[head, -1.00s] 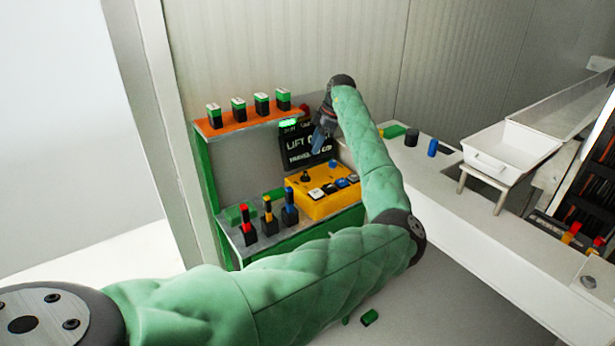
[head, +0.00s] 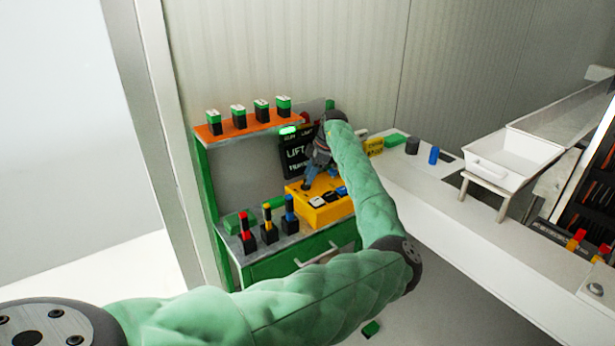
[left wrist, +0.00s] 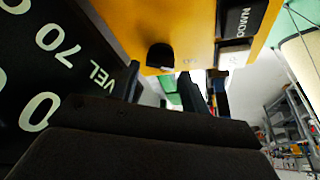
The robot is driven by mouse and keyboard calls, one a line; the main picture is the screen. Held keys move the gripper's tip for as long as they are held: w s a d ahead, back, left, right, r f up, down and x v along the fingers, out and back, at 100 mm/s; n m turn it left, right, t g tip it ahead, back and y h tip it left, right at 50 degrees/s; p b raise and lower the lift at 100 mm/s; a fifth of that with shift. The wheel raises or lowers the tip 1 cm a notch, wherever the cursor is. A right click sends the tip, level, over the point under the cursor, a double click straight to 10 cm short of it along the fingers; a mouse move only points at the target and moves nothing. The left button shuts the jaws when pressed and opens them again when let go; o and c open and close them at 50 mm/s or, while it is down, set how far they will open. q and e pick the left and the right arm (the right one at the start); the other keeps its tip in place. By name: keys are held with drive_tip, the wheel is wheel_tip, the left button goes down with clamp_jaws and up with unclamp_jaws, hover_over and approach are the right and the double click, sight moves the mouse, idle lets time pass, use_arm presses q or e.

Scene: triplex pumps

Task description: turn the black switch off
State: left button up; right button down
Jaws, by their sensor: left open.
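The yellow control box (head: 328,212) stands on the green bench in the head view. In the left wrist view its yellow face (left wrist: 190,30) fills the top, with the black switch (left wrist: 160,56) standing out as a dark rounded knob. My left gripper (head: 310,181) is open, with its bluish fingers down at the back left of the box. In the left wrist view the fingertips (left wrist: 161,85) are either side of the knob's line, and I see no clear contact. In the head view the gripper hides the black switch. My right gripper is out of view.
A black display (head: 293,152) stands close behind the gripper. Several black-based levers with coloured grips (head: 268,220) stand left of the box. Green-topped blocks (head: 261,110) line the orange shelf (head: 245,130). A white counter (head: 440,190) with a tray (head: 515,157) lies to the right.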

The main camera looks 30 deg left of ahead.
use_arm(q)
drive_tip(key=shift+p+x, duration=0.3)
drive_tip(key=shift+x, duration=1)
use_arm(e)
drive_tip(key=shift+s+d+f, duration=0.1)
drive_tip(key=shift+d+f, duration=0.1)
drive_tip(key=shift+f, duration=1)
use_arm(q)
drive_tip(key=c, duration=0.7)
